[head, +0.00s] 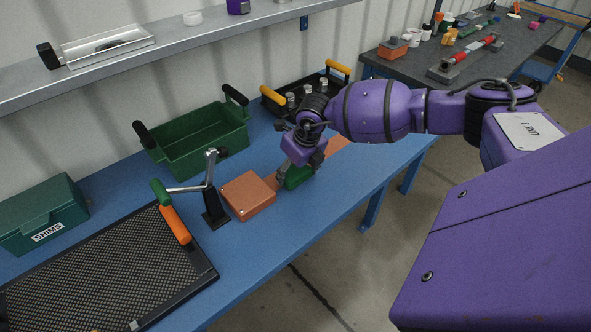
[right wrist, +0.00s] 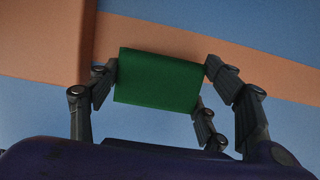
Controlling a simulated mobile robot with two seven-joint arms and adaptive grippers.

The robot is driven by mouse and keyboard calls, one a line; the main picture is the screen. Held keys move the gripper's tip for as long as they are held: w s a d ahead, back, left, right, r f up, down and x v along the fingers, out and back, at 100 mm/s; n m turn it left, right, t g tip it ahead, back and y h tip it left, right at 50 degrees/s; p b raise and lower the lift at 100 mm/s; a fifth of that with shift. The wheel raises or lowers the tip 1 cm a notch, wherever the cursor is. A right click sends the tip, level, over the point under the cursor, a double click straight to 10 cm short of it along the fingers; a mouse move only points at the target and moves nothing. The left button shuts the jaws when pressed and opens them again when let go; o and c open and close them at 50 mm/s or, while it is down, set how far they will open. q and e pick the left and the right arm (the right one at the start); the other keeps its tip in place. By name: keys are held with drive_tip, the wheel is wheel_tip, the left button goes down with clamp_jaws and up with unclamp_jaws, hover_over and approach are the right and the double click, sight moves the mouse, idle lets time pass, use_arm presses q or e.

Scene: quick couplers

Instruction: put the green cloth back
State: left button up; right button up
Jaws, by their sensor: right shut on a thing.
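The green cloth (head: 298,178) looks like a small folded block. It sits between the fingers of my right gripper (head: 290,176), just right of an orange-brown box. In the right wrist view the green cloth (right wrist: 158,80) spans between the fingertips of my right gripper (right wrist: 160,78), which touch it on both sides. It is over or on an orange strip (right wrist: 180,42) on the blue table; I cannot tell whether it touches the surface. My right gripper is shut on it. My left gripper is not in view.
The orange-brown box (head: 248,196) stands close left of my right gripper. Near it are a metal-armed stand (head: 214,213), a green crate (head: 205,150), a black tray (head: 275,106), a black mesh tray (head: 110,265) and a green SHIMS box (head: 40,210). The blue table's front edge is clear.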

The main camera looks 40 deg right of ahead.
sight(300, 174)
drive_tip(key=shift+f, duration=0.1)
drive_tip(key=shift+f, duration=0.25)
drive_tip(key=o, duration=1.1)
drive_tip(key=shift+r, duration=0.1)
drive_tip(key=v, duration=0.7)
drive_tip(key=shift+s+r+b, duration=0.15)
drive_tip(key=shift+r+b, duration=0.2)
